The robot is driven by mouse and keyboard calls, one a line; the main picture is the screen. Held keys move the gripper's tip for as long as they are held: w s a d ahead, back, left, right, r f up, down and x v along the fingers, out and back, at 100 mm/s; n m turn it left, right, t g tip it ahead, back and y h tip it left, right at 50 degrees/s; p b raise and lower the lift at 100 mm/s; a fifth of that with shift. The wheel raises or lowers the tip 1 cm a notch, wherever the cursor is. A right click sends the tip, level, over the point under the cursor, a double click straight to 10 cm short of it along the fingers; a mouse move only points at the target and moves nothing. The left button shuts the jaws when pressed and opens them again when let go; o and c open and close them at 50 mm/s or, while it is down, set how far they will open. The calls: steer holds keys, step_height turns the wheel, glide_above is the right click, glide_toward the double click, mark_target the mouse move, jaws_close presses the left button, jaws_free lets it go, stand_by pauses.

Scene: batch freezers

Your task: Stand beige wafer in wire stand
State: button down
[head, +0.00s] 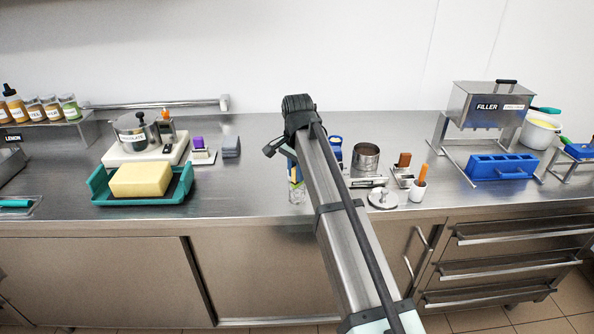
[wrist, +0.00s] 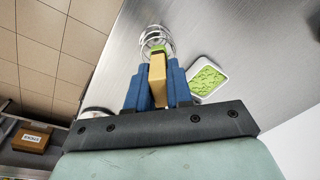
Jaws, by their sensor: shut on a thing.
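The beige wafer (wrist: 157,82) is upright between the blue fingers of my gripper (wrist: 157,75), which is shut on it. In the wrist view the wire stand (wrist: 152,36) is just beyond the fingertips, with its rings showing on the steel counter. A small green piece (wrist: 161,50) shows between the wafer's far end and the stand; I cannot tell what it belongs to. Whether the wafer touches the stand is unclear. In the head view my arm hides most of the gripper, and the stand (head: 297,193) shows small near the counter's front edge.
A white dish with green contents (wrist: 208,76) lies right of the stand in the wrist view. In the head view a metal cylinder (head: 366,156), a round lid (head: 383,199) and a white cup (head: 417,191) stand right of my arm. A teal tray (head: 104,192) is left; counter between is clear.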

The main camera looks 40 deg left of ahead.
mark_target(297, 186)
steer(key=shift+f, duration=1.75)
steer(key=shift+c, duration=2.3)
jaws_free()
steer(key=shift+r, duration=0.1)
steer(key=shift+r, duration=3.4)
